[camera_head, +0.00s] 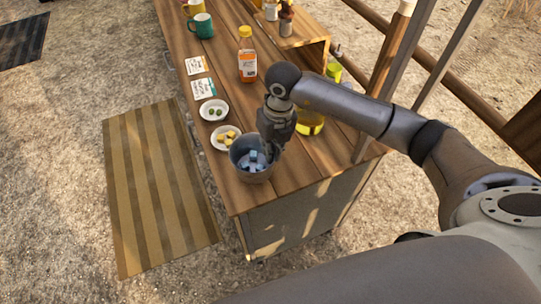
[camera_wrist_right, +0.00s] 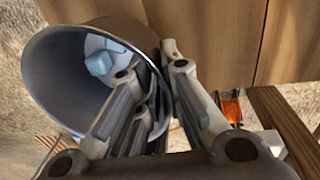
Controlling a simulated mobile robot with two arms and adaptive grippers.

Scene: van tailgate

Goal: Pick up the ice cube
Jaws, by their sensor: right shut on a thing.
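A grey metal ice bucket (camera_head: 239,152) stands at the near end of the wooden counter with several pale blue ice cubes (camera_head: 252,161) in it. My right gripper (camera_head: 269,148) is at the bucket's right rim. In the right wrist view, the bucket (camera_wrist_right: 48,75) fills the left side, and an ice cube (camera_wrist_right: 98,63) lies inside, apart from the fingers. There my right gripper (camera_wrist_right: 158,72) has one finger inside the bucket and one outside, shut on its wall. The lower part of the inside is hidden by the finger. My left gripper is not in view.
A plate with yellow pieces (camera_head: 220,145) stands close behind the bucket, with a plate of olives (camera_head: 203,115) farther back. An orange bottle (camera_head: 247,60), two cards and a green mug (camera_head: 203,26) stand beyond. A yellow item (camera_head: 311,126) sits right of my gripper.

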